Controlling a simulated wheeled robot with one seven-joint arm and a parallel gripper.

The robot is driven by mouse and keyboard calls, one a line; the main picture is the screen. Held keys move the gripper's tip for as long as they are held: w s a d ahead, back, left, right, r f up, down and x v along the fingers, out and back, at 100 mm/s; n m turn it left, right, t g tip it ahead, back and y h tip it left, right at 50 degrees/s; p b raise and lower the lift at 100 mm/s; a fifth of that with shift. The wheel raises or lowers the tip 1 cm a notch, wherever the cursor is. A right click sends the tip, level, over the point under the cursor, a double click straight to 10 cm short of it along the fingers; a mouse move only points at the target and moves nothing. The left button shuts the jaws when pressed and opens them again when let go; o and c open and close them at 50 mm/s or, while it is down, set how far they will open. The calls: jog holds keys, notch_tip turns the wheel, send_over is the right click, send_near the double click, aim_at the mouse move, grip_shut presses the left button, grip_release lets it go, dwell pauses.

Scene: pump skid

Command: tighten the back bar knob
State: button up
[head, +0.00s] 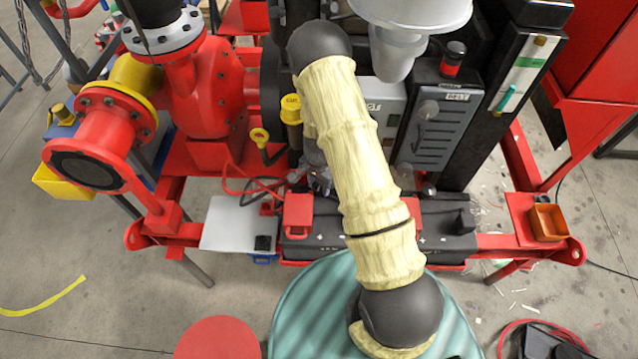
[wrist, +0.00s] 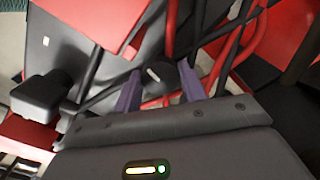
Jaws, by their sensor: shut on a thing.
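In the wrist view, my gripper (wrist: 157,84) has its two purple fingers on either side of a dark round knob (wrist: 152,72). It is shut on this knob, which I take to be the back bar knob. The knob's top face has a light mark. In the head view, my cream-sleeved arm reaches over the middle of the skid and hides most of the gripper and the held knob. I cannot tell how tight the knob is.
Red and black hoses and bars crowd the fingers in the wrist view, with a black block (wrist: 42,97) at left. The red pump (head: 208,90) stands left of my arm, a grey control box (head: 438,120) right. An orange bin (head: 549,222) sits on the skid's right corner.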

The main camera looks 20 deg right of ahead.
aim_at(319, 185)
jog(key=shift+n, duration=0.6)
jog(key=o, duration=1)
jog(key=shift+r+b, duration=0.75)
jog(key=shift+r, duration=3.05)
jog(key=shift+r, duration=0.1)
